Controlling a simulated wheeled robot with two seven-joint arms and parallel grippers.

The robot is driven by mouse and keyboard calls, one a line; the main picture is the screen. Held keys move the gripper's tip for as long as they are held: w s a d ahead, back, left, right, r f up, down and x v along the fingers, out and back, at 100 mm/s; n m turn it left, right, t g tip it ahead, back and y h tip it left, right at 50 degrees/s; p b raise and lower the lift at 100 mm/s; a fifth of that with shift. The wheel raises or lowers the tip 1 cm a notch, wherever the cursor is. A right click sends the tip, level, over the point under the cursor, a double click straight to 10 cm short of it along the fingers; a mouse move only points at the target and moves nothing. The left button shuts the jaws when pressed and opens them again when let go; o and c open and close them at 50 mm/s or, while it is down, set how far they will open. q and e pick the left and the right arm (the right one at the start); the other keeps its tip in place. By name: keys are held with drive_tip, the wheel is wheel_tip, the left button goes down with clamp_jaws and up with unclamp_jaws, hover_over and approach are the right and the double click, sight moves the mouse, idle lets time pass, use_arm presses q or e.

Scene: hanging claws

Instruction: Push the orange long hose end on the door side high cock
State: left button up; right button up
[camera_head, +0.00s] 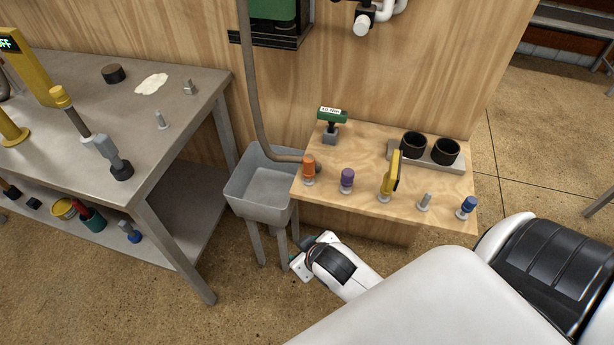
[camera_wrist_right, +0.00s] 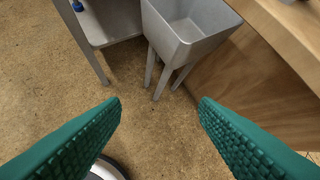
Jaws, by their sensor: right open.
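An orange hose end (camera_head: 309,166) stands near the left corner of the wooden table. A long grey-brown hose (camera_head: 252,85) hangs from above and curves toward it; whether they join is hard to tell. A dark cock with a white end (camera_head: 363,22) and white pipes sits on the wall at the top; I cannot tell whether it is the door side high cock. My right gripper (camera_head: 303,250) is low, in front of the table and below the orange end, apart from it. In the right wrist view its green fingers (camera_wrist_right: 160,103) are open and empty.
A grey sink (camera_head: 262,188) on legs stands left of the wooden table (camera_head: 340,210), close to my right gripper. The table holds purple (camera_head: 347,177), yellow (camera_head: 390,176) and blue (camera_head: 468,205) pieces and two black cups. A metal bench (camera_head: 190,120) is at left.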

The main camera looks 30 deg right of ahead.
drive_tip(key=w+a+r+n+t+y+b, duration=0.1)
drive_tip(key=w+a+r+n+t, duration=0.1)
drive_tip(key=w+r+t, duration=0.45)
drive_tip(key=w+a+r+n+t+y, duration=0.1)
drive_tip(key=w+a+r+t+y, duration=0.15)
drive_tip(key=r, duration=0.75)
drive_tip(key=w+a+r+n+t+y+b, duration=0.1)
drive_tip(key=w+r+n+t, duration=0.15)
drive_tip(key=w+r, duration=0.4)
drive_tip(key=s+a+r+n+g+y, duration=0.3)
drive_tip(key=a+r+n+g+y, duration=0.3)
drive_tip(key=a+r+n+y, duration=0.6)
drive_tip(key=n+g+h, duration=0.7)
drive_tip(key=g+h, duration=0.6)
drive_tip(key=h, duration=0.3)
hover_over(309, 158)
drive_tip(key=a, duration=0.1)
drive_tip(key=shift+m+y, duration=0.25)
wheel_tip(309, 158, down, 14)
drive_tip(key=shift+r, duration=0.1)
drive_tip(key=shift+s+d+f, duration=0.1)
drive_tip(key=shift+d+f, duration=0.1)
drive_tip(key=shift+d, duration=0.1)
wheel_tip(309, 158, down, 6)
drive_tip(key=shift+p, duration=0.4)
drive_tip(key=shift+d+f+p, duration=0.15)
drive_tip(key=shift+f+p, duration=0.2)
drive_tip(key=shift+f, duration=2.4)
use_arm(q)
drive_tip(key=shift+f, duration=0.8)
